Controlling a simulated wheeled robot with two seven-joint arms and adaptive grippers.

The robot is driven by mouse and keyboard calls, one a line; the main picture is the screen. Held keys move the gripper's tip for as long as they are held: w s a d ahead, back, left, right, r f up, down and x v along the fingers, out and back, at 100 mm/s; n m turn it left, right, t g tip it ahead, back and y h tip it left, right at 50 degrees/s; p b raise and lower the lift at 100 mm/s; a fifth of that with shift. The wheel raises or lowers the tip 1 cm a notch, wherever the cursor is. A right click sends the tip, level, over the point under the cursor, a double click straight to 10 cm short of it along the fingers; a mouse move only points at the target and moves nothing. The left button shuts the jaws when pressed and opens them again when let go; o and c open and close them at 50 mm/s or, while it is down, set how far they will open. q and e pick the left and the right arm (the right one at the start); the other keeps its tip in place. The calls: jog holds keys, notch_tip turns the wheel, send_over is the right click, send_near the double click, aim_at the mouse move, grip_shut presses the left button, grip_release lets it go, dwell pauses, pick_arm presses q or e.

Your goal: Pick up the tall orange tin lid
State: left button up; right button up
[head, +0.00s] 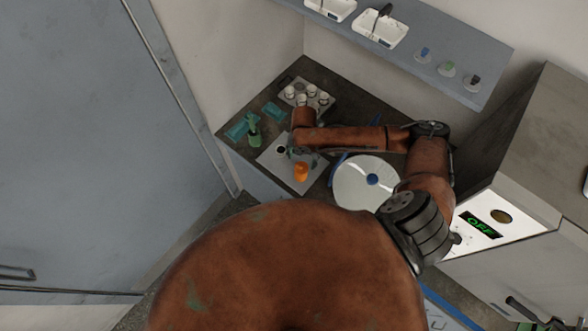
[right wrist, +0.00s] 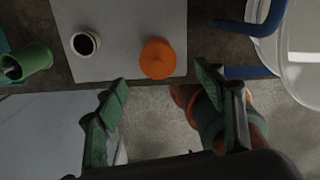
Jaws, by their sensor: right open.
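The orange tin lid (head: 301,172) is on a light grey mat (head: 271,158) on the dark counter. In the right wrist view the round lid (right wrist: 158,58) has a small raised knob and lies near the mat's edge, between the fingertips in the picture. My right gripper (right wrist: 160,76) is open and empty, with its green fingers spread. In the head view it is partly hidden beneath my wrist, close to the lid. Whether the fingers are level with the lid cannot be told. My left gripper is not in view.
A dark-topped white cup (right wrist: 85,43) stands left of the lid, with a green container (right wrist: 27,63) farther left. A large round clear-lidded pan (head: 366,184) with blue arms is to the right. A tray of several cups (head: 320,109) is behind.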

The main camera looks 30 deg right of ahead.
aim_at(302, 166)
notch_tip(302, 166, down, 3)
jog(key=shift+s+f+p, duration=0.1)
jog(key=shift+s+p, duration=0.05)
jog(key=shift+p, duration=0.45)
notch_tip(302, 166, down, 3)
jog(key=shift+a+r, duration=0.1)
jog(key=shift+r, duration=0.1)
jog(key=c, duration=1)
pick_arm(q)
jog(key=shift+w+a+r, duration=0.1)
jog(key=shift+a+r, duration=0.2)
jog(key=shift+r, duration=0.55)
